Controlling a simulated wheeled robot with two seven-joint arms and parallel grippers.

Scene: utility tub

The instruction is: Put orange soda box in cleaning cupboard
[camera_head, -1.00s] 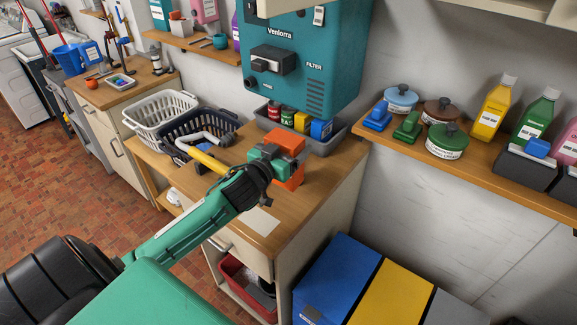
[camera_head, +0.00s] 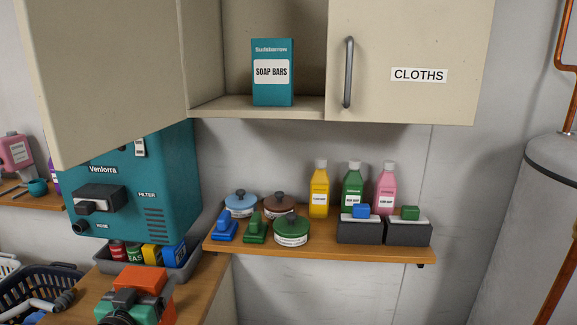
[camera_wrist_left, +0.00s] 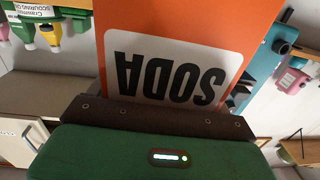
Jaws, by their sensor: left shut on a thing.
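My left gripper (camera_head: 137,297) is at the bottom left of the head view, shut on the orange soda box (camera_head: 142,277). The box is over the wooden worktop (camera_head: 203,290); I cannot tell whether it touches it. In the left wrist view the box (camera_wrist_left: 205,28) fills the upper middle, its white SODA label upside down. A cream wall cupboard (camera_head: 255,113) hangs above. Its left door (camera_head: 105,75) stands open and its right door (camera_head: 430,45), marked CLOTHS, is closed. A teal soap bars box (camera_head: 273,92) stands inside. My right gripper is not in view.
A teal Venlorra machine (camera_head: 165,180) hangs at the left, below the open door. A grey tray (camera_head: 185,268) with small coloured items is behind the soda box. A wooden shelf (camera_head: 300,245) holds tins, brushes, bottles and dark bins. The cupboard floor beside the soap bars looks clear.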

